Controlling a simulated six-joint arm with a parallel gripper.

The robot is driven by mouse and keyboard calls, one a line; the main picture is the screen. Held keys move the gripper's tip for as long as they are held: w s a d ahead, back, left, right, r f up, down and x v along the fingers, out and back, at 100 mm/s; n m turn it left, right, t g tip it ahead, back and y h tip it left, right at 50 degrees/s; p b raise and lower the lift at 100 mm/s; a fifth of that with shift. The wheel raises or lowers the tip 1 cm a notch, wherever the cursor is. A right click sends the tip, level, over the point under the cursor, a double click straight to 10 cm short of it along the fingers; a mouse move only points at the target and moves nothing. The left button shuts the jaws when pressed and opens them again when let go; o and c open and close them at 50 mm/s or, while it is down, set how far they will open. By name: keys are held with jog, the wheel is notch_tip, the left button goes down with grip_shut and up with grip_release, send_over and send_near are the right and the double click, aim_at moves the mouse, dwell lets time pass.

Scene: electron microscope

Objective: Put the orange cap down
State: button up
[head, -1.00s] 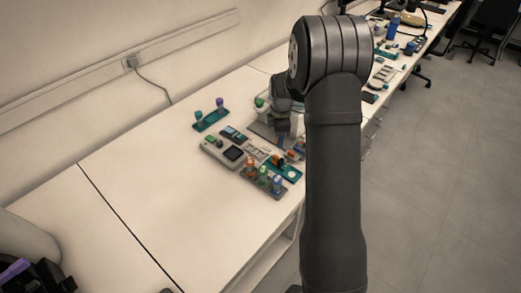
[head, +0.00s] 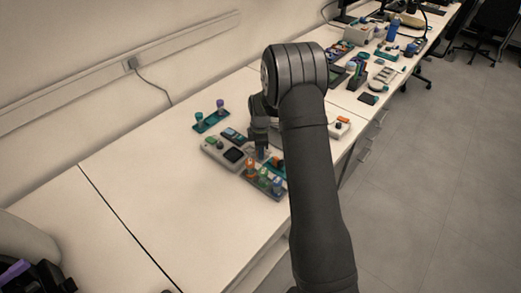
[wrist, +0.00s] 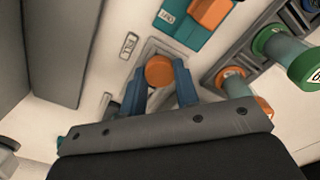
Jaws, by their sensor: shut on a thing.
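In the wrist view the round orange cap (wrist: 159,70) sits between the two blue fingers of my gripper (wrist: 160,82), which is shut on it. A small pale grey holder with a raised frame (wrist: 152,47) lies just behind the cap in this view. I cannot tell whether the cap touches it. In the head view my gripper (head: 262,153) points down over the table, close to the grey device, and I cannot make out the held cap there.
A grey device with a dark screen (head: 222,152) stands left of my gripper. A dark rack (head: 270,193) with orange, green and purple-topped vials stands in front. A teal plate (wrist: 188,36) with an orange piece is close by. A teal rack (head: 208,127) is farther left. The left table is clear.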

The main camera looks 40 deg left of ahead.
jog(key=shift+f, duration=0.2)
jog(key=shift+s+d+f, duration=0.1)
jog(key=shift+d+f, duration=0.05)
jog(key=shift+f, duration=0.35)
jog(key=o, duration=0.9)
jog(key=shift+f, duration=0.1)
notch_tip(320, 180, up, 14)
jog(key=shift+f, duration=0.15)
notch_tip(320, 180, down, 12)
jog(key=shift+f, duration=0.2)
jog(key=shift+o, duration=0.3)
